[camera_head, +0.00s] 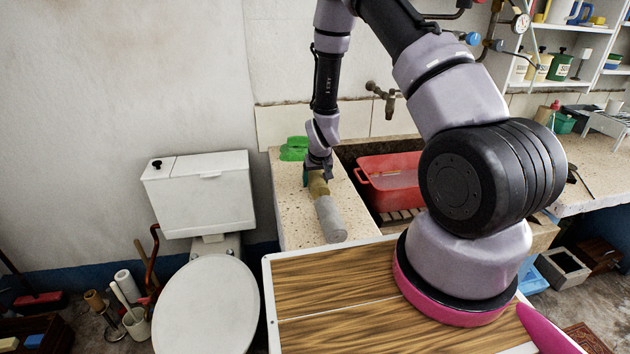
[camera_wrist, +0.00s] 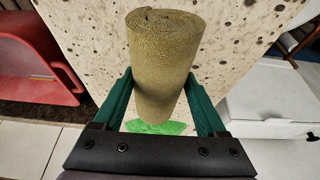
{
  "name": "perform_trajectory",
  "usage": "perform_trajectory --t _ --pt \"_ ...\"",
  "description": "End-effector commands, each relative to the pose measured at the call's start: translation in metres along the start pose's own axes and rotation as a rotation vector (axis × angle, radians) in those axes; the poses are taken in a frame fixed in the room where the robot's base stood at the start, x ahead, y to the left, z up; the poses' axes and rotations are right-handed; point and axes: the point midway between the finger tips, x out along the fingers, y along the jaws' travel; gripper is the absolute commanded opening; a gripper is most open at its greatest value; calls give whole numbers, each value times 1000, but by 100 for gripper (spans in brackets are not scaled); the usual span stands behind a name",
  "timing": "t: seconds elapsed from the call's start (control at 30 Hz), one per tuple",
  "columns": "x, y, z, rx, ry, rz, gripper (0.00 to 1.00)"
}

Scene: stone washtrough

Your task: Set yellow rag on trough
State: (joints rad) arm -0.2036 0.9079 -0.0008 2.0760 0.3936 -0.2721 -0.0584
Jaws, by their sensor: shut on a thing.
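My gripper (camera_head: 317,176) is shut on the yellow rag, a dull olive-yellow roll (camera_head: 318,187), above the speckled stone ledge of the trough (camera_head: 297,211). In the wrist view the rag (camera_wrist: 163,55) stands out lengthwise between the two green fingers (camera_wrist: 160,78). The stone (camera_wrist: 95,35) fills the background behind it. I cannot tell whether the rag touches the stone. A grey roll (camera_head: 330,220) lies on the ledge just in front of the yellow rag in the head view.
A green cloth (camera_head: 293,149) lies at the ledge's back left; it also shows in the wrist view (camera_wrist: 155,127). A red basin (camera_head: 390,178) sits in the trough, right of the ledge. A white toilet (camera_head: 205,300) stands left. Bare stone shows left of the rolls.

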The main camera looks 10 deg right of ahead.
Motion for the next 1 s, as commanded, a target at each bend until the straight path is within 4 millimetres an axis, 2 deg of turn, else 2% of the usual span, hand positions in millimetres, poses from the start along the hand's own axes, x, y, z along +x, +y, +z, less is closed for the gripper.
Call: perform_trajectory --t 0.3,0.33,0.4,0.73,0.87,1.0 --pt "3 0 1 -1 1 0 7" --pt "3 0 1 -1 1 0 78" --pt "2 0 1 -1 1 0 100" --pt "-4 0 -2 -1 2 0 100" --pt "-23 0 -3 -2 5 -1 100" --pt "-54 0 -2 -3 5 -1 100"
